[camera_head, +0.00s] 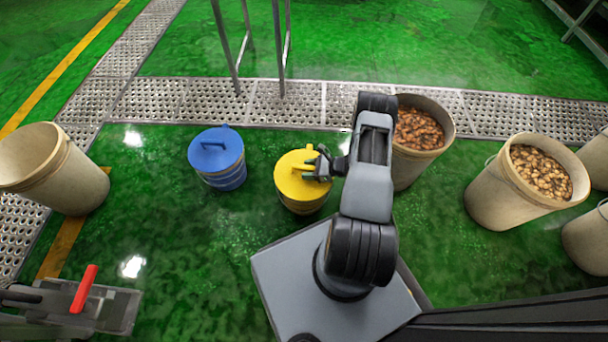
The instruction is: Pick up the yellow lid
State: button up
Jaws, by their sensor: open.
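The yellow lid (291,185) sits at the top of a small yellow stack or container on the green floor, in the middle of the view. A handle stands up on its top. My gripper (314,170) is open at the lid's right side, with its fingers over the lid near the handle. Whether the fingers touch the lid or the handle, I cannot tell. The gripper and the arm hide part of the lid's right side.
A blue lidded container (217,158) stands just left of the yellow one. A beige bucket (50,168) stands at far left. Filled buckets stand at right, one (421,125) close behind my arm and another (528,182) farther right. Metal legs (281,50) rise behind.

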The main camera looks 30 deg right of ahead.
jog(key=shift+c, duration=0.3)
jog(key=c, duration=0.9)
grip_shut()
jog(key=shift+r, duration=0.15)
